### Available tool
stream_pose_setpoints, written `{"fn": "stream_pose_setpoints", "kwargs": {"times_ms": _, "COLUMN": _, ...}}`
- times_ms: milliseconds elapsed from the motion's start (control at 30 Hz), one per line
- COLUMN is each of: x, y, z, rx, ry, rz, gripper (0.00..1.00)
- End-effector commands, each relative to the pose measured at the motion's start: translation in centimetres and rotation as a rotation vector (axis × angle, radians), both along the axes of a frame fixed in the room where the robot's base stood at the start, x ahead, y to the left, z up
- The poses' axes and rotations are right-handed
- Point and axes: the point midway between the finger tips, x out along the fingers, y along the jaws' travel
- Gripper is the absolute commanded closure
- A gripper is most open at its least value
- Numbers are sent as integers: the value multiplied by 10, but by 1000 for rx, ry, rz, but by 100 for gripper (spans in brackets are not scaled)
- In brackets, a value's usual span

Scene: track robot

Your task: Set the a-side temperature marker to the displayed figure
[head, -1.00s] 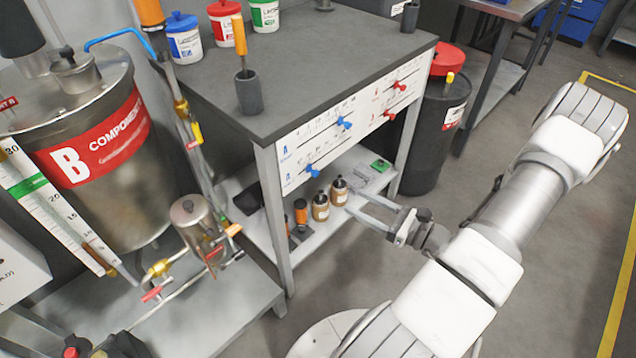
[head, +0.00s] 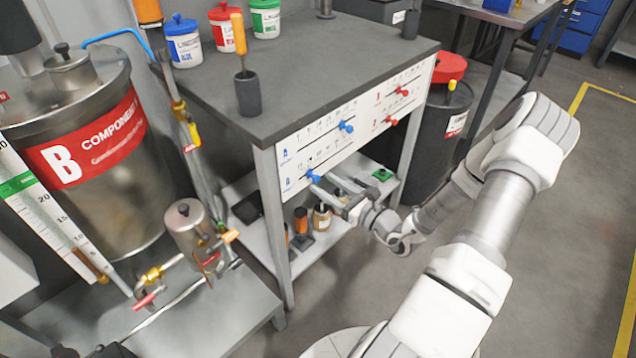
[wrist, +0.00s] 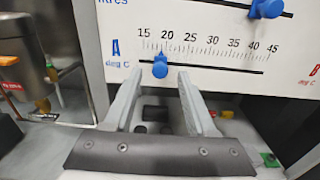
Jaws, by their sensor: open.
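The a-side temperature marker is a blue knob (wrist: 160,68) on the lower slot of the white panel (wrist: 215,60), under a scale marked A, deg C, running from 15 to 45. It stands just about under 20. In the head view this blue marker (head: 313,176) is at the lower left of the panel. My gripper (wrist: 157,84) is open and empty. Its two fingers point at the panel just below the marker, one to each side of it in the picture. In the head view my gripper (head: 318,190) is close to the marker; contact cannot be told. No displayed temperature figure is readable.
Another blue marker (head: 346,127) sits on the slot above, and red markers (head: 391,120) sit to the right. A lower shelf (head: 325,240) with bottles lies beneath the panel. A metal Component B tank (head: 95,190) stands at left, a black bin (head: 445,140) at right.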

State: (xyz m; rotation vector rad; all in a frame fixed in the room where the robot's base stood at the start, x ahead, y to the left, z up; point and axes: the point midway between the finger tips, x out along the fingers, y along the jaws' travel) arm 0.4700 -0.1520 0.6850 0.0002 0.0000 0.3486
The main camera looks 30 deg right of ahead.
Motion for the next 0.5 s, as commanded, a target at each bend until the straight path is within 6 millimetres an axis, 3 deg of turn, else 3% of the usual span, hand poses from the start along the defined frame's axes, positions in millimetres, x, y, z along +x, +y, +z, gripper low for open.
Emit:
{"fn": "stream_pose_setpoints", "kwargs": {"times_ms": 200, "x": 26, "y": 9, "z": -1, "rx": -1, "ry": 0, "rz": 1, "gripper": 43}}
{"fn": "stream_pose_setpoints", "kwargs": {"times_ms": 500, "x": 32, "y": 12, "z": 1, "rx": 0, "ry": 0, "rz": 0, "gripper": 43}}
